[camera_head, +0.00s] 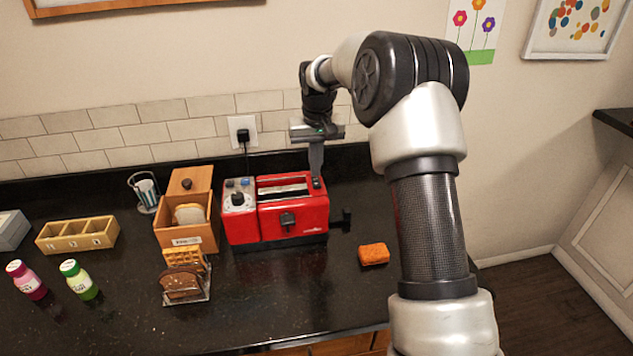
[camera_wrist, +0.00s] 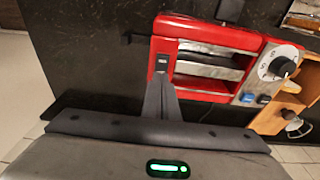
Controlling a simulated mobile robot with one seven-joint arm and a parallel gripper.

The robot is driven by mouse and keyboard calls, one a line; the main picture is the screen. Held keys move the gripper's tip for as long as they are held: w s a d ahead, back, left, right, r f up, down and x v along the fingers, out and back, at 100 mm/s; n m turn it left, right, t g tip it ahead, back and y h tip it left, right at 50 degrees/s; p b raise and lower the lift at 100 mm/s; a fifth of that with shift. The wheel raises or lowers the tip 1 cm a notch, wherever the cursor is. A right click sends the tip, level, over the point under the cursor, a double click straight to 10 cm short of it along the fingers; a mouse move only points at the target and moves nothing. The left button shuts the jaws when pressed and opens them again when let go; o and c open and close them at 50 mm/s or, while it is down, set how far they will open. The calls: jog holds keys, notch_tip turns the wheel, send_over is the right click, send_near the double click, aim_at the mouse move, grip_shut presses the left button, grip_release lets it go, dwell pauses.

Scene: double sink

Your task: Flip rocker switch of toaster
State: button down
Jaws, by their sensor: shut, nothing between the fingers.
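A red toaster (camera_head: 275,209) stands on the black counter, with a slot on top, a front lever, and a dial and buttons at its left end. In the wrist view the toaster (camera_wrist: 196,87) shows its slots and dial (camera_wrist: 276,67). A small dark rocker switch (camera_wrist: 162,63) is set in its top at the end away from the dial. My gripper (camera_head: 316,180) points down over the right end of the toaster. Its fingers (camera_wrist: 163,82) are shut and empty, with the tips right beside the switch. I cannot tell whether they touch it.
An orange sponge (camera_head: 374,254) lies right of the toaster. A wooden bread box (camera_head: 187,238) and a toast rack (camera_head: 185,287) stand to its left. A plug (camera_head: 243,136) sits in the wall outlet behind. The front counter is clear.

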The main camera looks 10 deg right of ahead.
aim_at(315, 179)
jog(key=shift+f+b, duration=0.3)
jog(key=shift+f, duration=0.35)
jog(key=shift+r+p, duration=1.95)
jog(key=shift+r, duration=1.6)
